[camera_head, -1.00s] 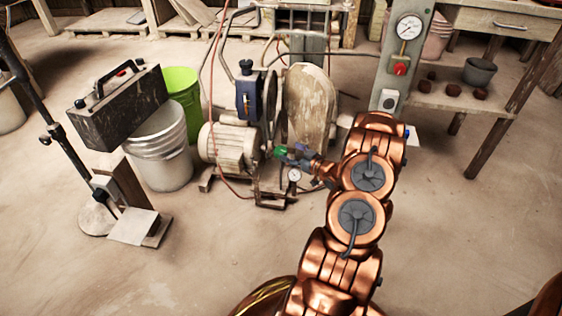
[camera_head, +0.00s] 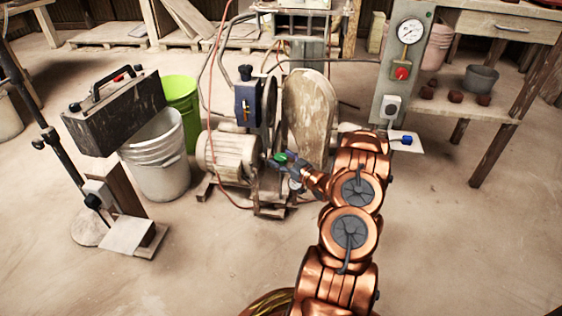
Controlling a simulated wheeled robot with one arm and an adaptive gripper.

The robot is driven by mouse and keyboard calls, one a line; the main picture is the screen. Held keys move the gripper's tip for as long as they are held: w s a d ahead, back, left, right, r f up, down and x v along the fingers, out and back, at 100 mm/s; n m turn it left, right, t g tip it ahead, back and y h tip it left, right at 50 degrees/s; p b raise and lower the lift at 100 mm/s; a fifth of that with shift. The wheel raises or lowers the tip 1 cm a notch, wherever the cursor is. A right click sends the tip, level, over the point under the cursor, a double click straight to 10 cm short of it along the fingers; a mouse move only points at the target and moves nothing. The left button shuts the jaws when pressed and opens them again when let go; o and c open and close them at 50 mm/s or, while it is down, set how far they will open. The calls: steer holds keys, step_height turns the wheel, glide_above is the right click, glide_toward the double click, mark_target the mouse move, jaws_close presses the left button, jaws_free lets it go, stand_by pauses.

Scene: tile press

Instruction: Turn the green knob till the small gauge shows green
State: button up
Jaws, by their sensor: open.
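The green knob (camera_head: 281,158) is on the pump-like machine, at the right end of its beige motor. My gripper (camera_head: 284,161) comes in from the right, its dark fingers open at the knob. I cannot tell whether they touch it. The small gauge (camera_head: 295,184) is just below my gripper and partly hidden by it. Its pale face is too small to read.
The motor (camera_head: 228,154) and a worn belt guard (camera_head: 311,110) stand close around the knob. A grey post (camera_head: 390,82) with a larger gauge (camera_head: 410,31) and a red button (camera_head: 401,73) stands to the right. A white bucket (camera_head: 160,175) is at left.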

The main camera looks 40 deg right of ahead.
steer(key=shift+w, duration=0.25)
steer(key=c, duration=1.2)
steer(key=shift+a+m+h+p, duration=0.1)
steer(key=shift+m+h+p, duration=0.2)
steer(key=shift+h, duration=0.2)
